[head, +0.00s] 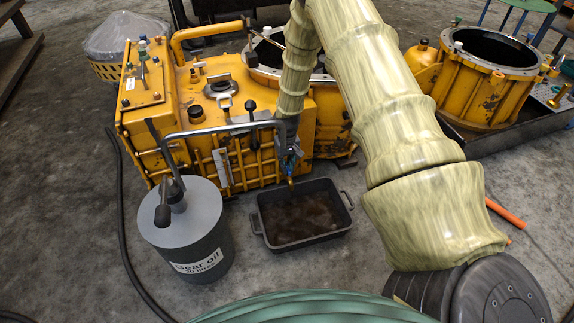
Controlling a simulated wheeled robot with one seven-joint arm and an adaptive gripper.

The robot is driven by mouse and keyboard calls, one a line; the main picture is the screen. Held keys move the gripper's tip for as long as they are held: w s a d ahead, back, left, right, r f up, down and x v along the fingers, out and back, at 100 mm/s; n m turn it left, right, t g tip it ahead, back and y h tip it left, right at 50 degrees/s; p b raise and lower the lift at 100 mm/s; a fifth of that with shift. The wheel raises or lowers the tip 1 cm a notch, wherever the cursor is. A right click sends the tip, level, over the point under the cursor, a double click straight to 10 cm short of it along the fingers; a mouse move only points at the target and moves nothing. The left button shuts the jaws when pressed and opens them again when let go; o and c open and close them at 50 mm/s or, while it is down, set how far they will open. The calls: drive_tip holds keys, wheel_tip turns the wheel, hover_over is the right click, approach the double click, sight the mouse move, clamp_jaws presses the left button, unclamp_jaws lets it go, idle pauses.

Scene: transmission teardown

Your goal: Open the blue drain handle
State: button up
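The yellow transmission housing (195,100) stands at the left centre. The blue drain handle (291,161) is small and sits low at its right front corner, above a short brass outlet (291,184). My arm reaches up and then down over the housing. My gripper (288,147) is dark and small in the head view, close above or at the blue handle. I cannot tell whether it touches the handle or whether its fingers are apart. Part of the handle is hidden behind the gripper.
A black pan (303,213) with dark brown contents lies on the floor below the outlet. A grey gear oil drum (190,235) stands at front left; its bent pipe (222,129) crosses toward my gripper. A second yellow housing (483,85) is at right. Open concrete floor lies ahead of the pan.

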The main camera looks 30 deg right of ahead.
clamp_jaws()
drive_tip(key=shift+r+p, duration=0.2)
drive_tip(key=shift+p, duration=0.35)
drive_tip(key=shift+f+n+p, duration=0.1)
drive_tip(key=shift+n+p, duration=0.4)
drive_tip(key=shift+p, duration=0.1)
drive_tip(key=o, duration=0.6)
unclamp_jaws()
drive_tip(key=shift+f, duration=0.1)
drive_tip(key=shift+o, duration=0.2)
wheel_tip(320, 180, up, 12)
